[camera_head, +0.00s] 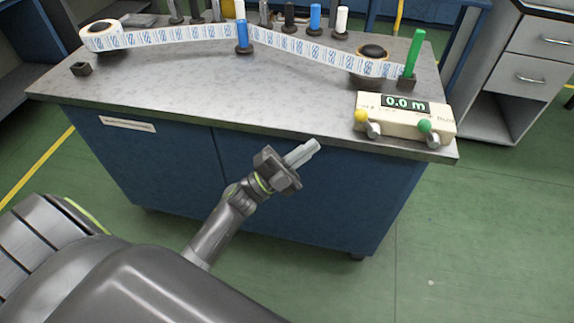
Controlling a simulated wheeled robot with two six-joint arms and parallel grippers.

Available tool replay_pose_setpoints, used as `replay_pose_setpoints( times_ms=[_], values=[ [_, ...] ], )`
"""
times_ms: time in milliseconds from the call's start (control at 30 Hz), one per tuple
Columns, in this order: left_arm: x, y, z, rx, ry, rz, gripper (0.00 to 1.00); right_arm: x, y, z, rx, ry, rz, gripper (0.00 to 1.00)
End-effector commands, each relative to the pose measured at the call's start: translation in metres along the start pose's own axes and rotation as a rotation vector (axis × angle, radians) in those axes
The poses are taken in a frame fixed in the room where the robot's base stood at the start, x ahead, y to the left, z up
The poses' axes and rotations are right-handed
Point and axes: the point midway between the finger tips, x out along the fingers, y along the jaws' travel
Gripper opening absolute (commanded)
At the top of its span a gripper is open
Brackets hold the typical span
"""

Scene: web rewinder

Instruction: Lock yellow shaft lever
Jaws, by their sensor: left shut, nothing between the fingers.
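The cream control box (392,119) stands at the right front of the grey bench top (215,92). Its display reads "0.0 m". On its left end is a yellow knob (361,116) with a short silver lever (374,130) beside it. On its right end is a green knob (424,125) with a similar silver lever (432,140). I cannot tell from this view whether either lever is locked. My left gripper (313,146) is shut and empty, in front of the bench's front edge, left of and apart from the box. My right gripper is not in view.
A printed label web runs from a roll (101,36) at the left past a blue post (242,36) to a roll (373,54) by a green post (413,52). Several posts stand along the back. The front middle of the bench top is clear.

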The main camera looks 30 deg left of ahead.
Motion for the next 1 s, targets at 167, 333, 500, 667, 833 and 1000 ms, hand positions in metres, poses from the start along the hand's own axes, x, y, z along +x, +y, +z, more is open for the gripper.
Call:
replay_pose_setpoints(
  times_ms=[167, 333, 500, 667, 833, 1000],
  values=[
    [-0.032, -0.002, 0.0, 0.001, -0.001, 0.002, 0.0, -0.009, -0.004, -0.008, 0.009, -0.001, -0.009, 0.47],
    [-0.044, -0.004, 0.0, 0.0, 0.001, -0.001, 0.0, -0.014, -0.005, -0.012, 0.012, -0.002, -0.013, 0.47],
    [-0.045, -0.004, 0.0, 0.001, 0.001, -0.001, 0.0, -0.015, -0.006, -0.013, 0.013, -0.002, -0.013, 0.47],
    [-0.045, -0.004, 0.0, 0.0, 0.001, -0.001, 0.0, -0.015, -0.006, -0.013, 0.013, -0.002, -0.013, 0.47],
    [-0.045, -0.004, 0.0, 0.0, 0.0, 0.0, 0.0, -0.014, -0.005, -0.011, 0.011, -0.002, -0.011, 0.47],
    [-0.045, -0.001, 0.001, -0.001, 0.0, 0.001, 0.0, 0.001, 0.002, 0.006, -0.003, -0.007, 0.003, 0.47]
  ],
)
